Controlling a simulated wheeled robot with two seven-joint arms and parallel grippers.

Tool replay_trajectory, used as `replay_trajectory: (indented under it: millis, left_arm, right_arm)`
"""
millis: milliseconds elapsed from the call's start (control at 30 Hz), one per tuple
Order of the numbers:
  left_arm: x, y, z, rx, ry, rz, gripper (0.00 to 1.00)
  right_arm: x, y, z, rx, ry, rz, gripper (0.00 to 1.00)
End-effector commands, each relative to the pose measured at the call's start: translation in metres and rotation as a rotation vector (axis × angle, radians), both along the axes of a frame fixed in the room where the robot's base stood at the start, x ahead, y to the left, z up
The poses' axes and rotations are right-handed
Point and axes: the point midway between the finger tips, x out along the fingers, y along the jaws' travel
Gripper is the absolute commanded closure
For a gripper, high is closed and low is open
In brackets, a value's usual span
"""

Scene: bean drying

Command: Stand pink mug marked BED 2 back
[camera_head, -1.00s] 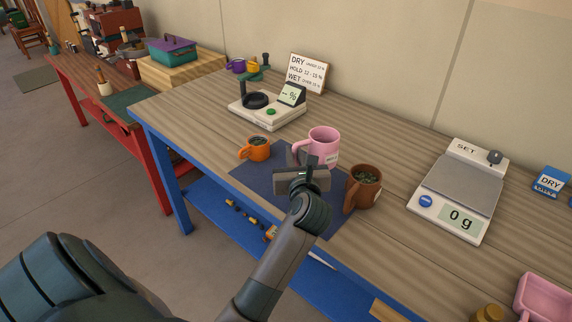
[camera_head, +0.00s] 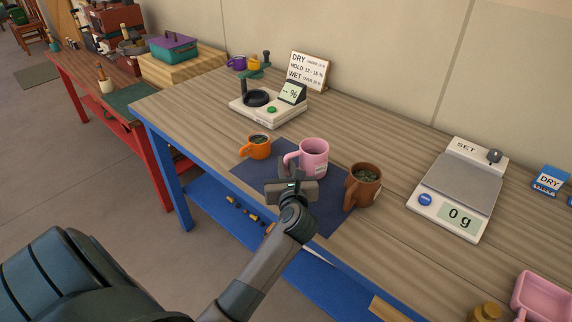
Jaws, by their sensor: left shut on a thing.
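The pink mug (camera_head: 315,157) is upright over the far part of the dark blue mat (camera_head: 325,217), its handle toward the left and front. A small pale label shows low on its side; I cannot read it. My left gripper (camera_head: 296,176) is in front of the mug, shut on its handle; the fingers partly hide the grip. I cannot tell whether the mug's base touches the mat. The orange mug (camera_head: 258,148) stands left of it and the brown mug (camera_head: 364,188) stands right of it, both holding dark contents. My right gripper is not in view.
A meter with a dark ring (camera_head: 268,108) and a DRY/HOLD/WET sign (camera_head: 308,71) stand behind. A scale (camera_head: 456,190) reading 0 g is at right, near a pink tray (camera_head: 541,298). Bare tabletop lies between the brown mug and scale.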

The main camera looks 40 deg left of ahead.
Motion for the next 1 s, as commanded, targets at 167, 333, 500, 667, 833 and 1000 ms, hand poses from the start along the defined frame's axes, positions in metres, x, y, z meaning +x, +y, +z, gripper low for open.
replay_trajectory:
  millis: [167, 333, 500, 667, 833, 1000]
  left_arm:
    - [0.0001, -0.0002, -0.0018, -0.001, -0.004, -0.001, 1.00]
    - [0.0001, -0.0001, -0.0021, 0.000, -0.003, -0.001, 1.00]
    - [0.0000, 0.0000, -0.0046, 0.000, -0.003, 0.000, 1.00]
    - [-0.0001, 0.0000, -0.0053, -0.001, -0.001, 0.000, 0.70]
    - [-0.0001, 0.0000, -0.0053, -0.001, -0.001, 0.000, 0.70]
    - [-0.0001, -0.0001, -0.0042, 0.000, -0.001, 0.000, 0.70]
  right_arm:
    - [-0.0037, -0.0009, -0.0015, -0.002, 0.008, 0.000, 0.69]
    - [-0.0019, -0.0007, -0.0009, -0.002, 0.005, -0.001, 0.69]
    - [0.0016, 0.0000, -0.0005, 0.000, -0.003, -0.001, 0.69]
    - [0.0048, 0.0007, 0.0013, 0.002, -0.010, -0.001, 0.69]
    - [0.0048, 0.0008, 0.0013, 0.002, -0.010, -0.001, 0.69]
    - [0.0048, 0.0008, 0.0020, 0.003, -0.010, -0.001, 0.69]
